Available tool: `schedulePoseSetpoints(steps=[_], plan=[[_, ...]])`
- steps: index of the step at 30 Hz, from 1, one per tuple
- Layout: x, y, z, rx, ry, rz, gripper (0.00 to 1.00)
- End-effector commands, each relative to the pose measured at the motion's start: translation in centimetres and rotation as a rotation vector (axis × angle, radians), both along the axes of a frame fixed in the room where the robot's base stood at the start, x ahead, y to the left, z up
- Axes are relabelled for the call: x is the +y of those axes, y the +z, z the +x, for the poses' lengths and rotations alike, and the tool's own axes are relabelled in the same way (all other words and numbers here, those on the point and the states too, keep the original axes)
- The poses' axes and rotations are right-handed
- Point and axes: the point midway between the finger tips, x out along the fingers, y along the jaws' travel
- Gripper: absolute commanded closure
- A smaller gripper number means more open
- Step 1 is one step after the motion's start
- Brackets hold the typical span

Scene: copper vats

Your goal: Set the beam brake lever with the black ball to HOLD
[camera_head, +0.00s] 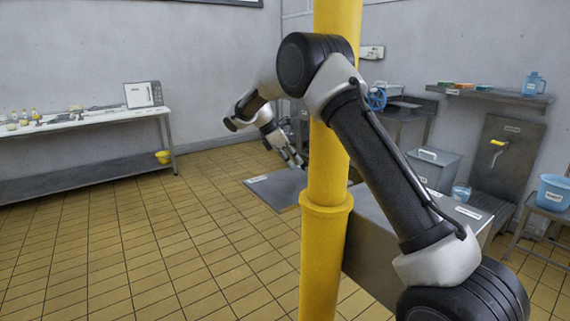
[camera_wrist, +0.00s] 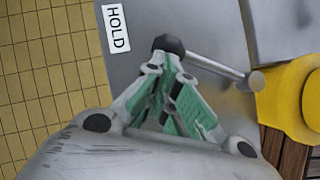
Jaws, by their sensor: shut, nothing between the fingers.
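The brake lever (camera_wrist: 218,67) is a grey metal rod with a black ball (camera_wrist: 168,43) at its free end, in the wrist view. Its other end meets a yellow part (camera_wrist: 290,98) at the right. A white HOLD label (camera_wrist: 115,27) is on the grey plate, left of the ball, with a gap between them. My gripper (camera_wrist: 165,70) is shut and empty, its fingertips right at the black ball; I cannot tell whether they touch it. In the head view my gripper (camera_head: 296,162) is beside the yellow post, and I cannot make out the lever.
The yellow post (camera_head: 327,250) stands close by my arm. A grey plate (camera_head: 282,188) with a white label lies left of it. A long bench (camera_head: 85,122) is at the left wall; a bin (camera_head: 432,165) and blue bucket (camera_head: 553,190) are at the right. The tiled floor is open at left.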

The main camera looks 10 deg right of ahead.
Motion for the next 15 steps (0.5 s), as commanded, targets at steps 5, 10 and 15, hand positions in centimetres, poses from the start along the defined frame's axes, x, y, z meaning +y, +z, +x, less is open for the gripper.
schedulePoseSetpoints(steps=[5, 10, 15], plan=[[-0.93, -0.01, 0.15, 0.001, 0.001, 0.0, 1.0], [-0.94, -0.01, 0.16, 0.001, 0.001, 0.0, 1.0], [-0.86, 0.11, 0.18, 0.0, 0.001, 0.0, 1.0]])
